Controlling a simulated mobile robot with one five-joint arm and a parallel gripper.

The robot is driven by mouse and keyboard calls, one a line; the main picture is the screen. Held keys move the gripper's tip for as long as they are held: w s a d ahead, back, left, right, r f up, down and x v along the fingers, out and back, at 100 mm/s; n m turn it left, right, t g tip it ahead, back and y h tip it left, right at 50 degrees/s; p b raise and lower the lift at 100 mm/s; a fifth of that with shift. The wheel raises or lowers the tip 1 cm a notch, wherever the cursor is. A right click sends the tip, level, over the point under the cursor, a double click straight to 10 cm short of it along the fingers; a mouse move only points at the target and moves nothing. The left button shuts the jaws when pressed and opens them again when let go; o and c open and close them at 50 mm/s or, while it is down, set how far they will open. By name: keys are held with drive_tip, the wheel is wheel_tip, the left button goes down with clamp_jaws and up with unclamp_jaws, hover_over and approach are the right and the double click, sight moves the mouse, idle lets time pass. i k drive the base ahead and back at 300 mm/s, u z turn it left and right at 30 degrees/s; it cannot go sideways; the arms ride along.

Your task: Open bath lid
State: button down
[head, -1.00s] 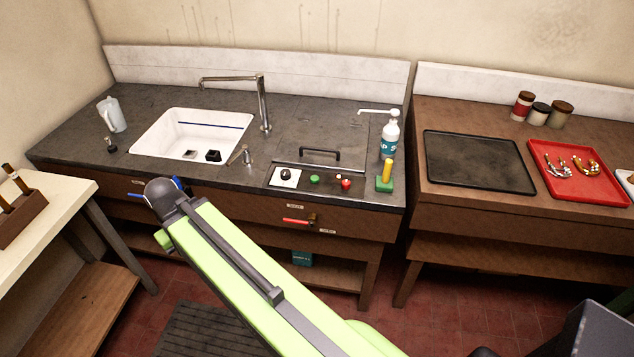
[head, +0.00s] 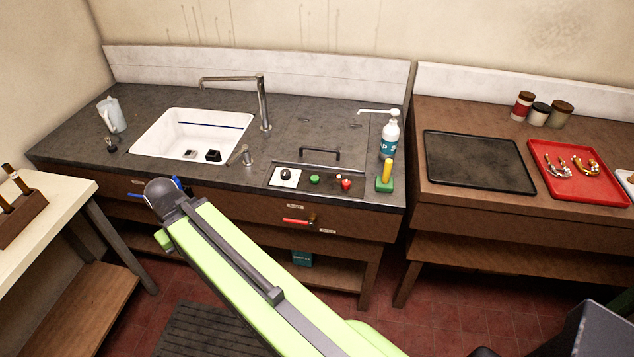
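The bath lid (head: 341,136) is a flat dark panel set flush in the grey counter, right of the sink. It looks shut. Its black bar handle (head: 320,153) stands near its front edge. A control strip with a dial, a green button and a red button (head: 346,184) lies in front of the lid. My arm, green and grey, reaches up from the bottom toward the counter's front, left of and below the lid. Nothing of mine touches the handle.
A white sink (head: 168,135) with a tall faucet (head: 264,105) is left of the lid. A pump bottle (head: 390,137) and a green block with a yellow peg (head: 385,178) stand at its right. A red-handled valve (head: 299,221) juts from the counter's front.

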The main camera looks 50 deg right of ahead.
sight(303, 141)
drive_tip(key=u, duration=0.65)
drive_tip(key=k, duration=0.85)
drive_tip(key=z, duration=0.8)
drive_tip(key=i, duration=0.95)
drive_tip(key=u, duration=0.15)
